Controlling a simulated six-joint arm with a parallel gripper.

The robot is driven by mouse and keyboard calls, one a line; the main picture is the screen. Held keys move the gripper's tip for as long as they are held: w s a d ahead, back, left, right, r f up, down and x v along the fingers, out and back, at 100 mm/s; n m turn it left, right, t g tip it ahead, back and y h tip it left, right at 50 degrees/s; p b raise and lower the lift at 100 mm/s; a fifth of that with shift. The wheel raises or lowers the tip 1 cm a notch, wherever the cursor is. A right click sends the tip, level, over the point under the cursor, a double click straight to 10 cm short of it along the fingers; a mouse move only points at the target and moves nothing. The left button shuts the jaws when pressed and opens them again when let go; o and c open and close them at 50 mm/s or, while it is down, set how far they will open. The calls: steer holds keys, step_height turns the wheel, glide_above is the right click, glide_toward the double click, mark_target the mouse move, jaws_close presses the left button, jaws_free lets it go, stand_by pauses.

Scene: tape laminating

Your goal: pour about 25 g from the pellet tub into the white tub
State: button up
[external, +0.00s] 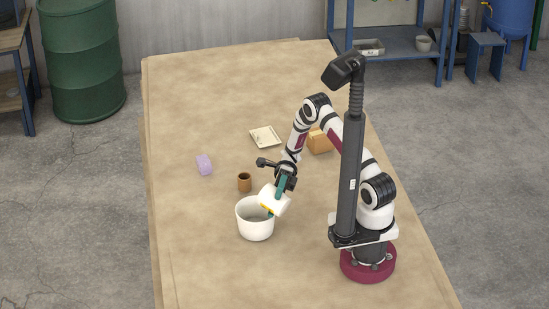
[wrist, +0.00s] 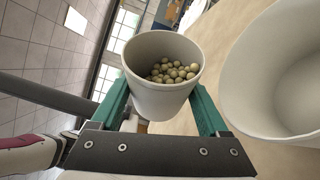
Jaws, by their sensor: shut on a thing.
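The pellet tub (wrist: 160,97) is a small off-white cup with several round tan pellets (wrist: 174,72) inside. My gripper (wrist: 163,110) is shut on it, with one green finger on each side. In the external view the pellet tub (external: 274,199) is tilted at the right rim of the white tub. The white tub (external: 255,223) is larger and stands upright on the table. In the wrist view the white tub (wrist: 295,85) is at the right edge, and the part of its inside that shows looks empty. I cannot tell whether the two tubs touch.
On the table (external: 200,240) are a small brown cup (external: 244,182) behind the white tub, a lilac block (external: 204,164), a paper card (external: 266,138) and an orange-brown box (external: 320,141). The table's left and front areas are clear.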

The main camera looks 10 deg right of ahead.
steer(key=shift+w+a+r+m, duration=0.2)
steer(key=shift+w+a+m, duration=0.1)
steer(key=shift+m, duration=0.1)
stand_by(0.8)
steer(key=shift+w+a+r+m+g+y, duration=0.2)
steer(key=shift+r+m+g+y, duration=0.2)
steer(key=shift+m, duration=0.5)
stand_by(1.6)
steer(key=shift+w+a+f+m, duration=0.15)
steer(key=shift+f+m, duration=0.25)
steer(key=shift+m, duration=0.3)
stand_by(1.2)
